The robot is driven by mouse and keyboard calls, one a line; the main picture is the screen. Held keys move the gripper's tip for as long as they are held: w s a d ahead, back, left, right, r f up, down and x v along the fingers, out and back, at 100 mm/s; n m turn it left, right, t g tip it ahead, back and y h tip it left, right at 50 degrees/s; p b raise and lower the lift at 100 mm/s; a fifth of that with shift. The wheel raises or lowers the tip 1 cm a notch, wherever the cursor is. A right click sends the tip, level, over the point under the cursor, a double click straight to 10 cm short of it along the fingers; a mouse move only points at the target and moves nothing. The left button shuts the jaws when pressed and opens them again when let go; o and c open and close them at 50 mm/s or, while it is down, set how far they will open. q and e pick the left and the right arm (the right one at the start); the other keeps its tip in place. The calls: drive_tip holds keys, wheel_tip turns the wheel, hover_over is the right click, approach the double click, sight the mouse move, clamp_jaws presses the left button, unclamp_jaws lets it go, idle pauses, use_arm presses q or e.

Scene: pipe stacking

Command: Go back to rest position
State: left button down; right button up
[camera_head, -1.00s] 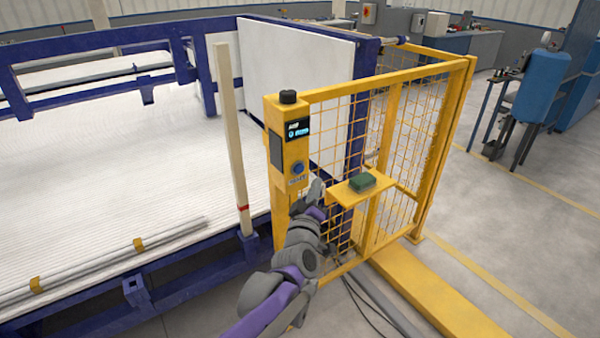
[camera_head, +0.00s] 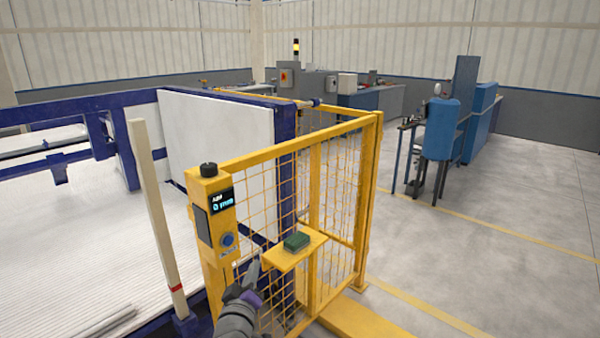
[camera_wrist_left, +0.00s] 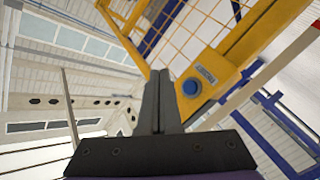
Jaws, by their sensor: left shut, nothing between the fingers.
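My left gripper (camera_head: 250,275) is in the lower middle of the head view, just in front of the yellow mesh fence (camera_head: 290,210). It is shut and empty; in the left wrist view its two fingers (camera_wrist_left: 158,85) lie together. The yellow control post (camera_head: 213,235) with a black knob, a small screen and a blue button stands just above and left of the gripper. The blue button (camera_wrist_left: 191,87) shows right of the fingertips in the left wrist view. Whether the gripper touches the post or fence I cannot tell. My right gripper is out of view.
A yellow shelf (camera_head: 280,255) with a green block (camera_head: 297,241) juts from the fence right of the gripper. A wooden post (camera_head: 155,215) and a ribbed white bed (camera_head: 80,240) are at left. The grey floor (camera_head: 500,215) at right is mostly clear.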

use_arm(q)
drive_tip(key=s+a+f+m+g+p, duration=0.1)
drive_tip(key=s+f+m+g, duration=0.3)
drive_tip(key=s, duration=1.1)
drive_tip(key=s+a+f+m+g+p, duration=0.2)
drive_tip(key=s+f+m+g, duration=0.2)
drive_tip(key=s+f+g, duration=0.4)
drive_tip(key=s+f, duration=0.2)
drive_tip(key=s, duration=0.5)
drive_tip(key=shift+s+f, duration=0.3)
drive_tip(key=shift+f, duration=0.1)
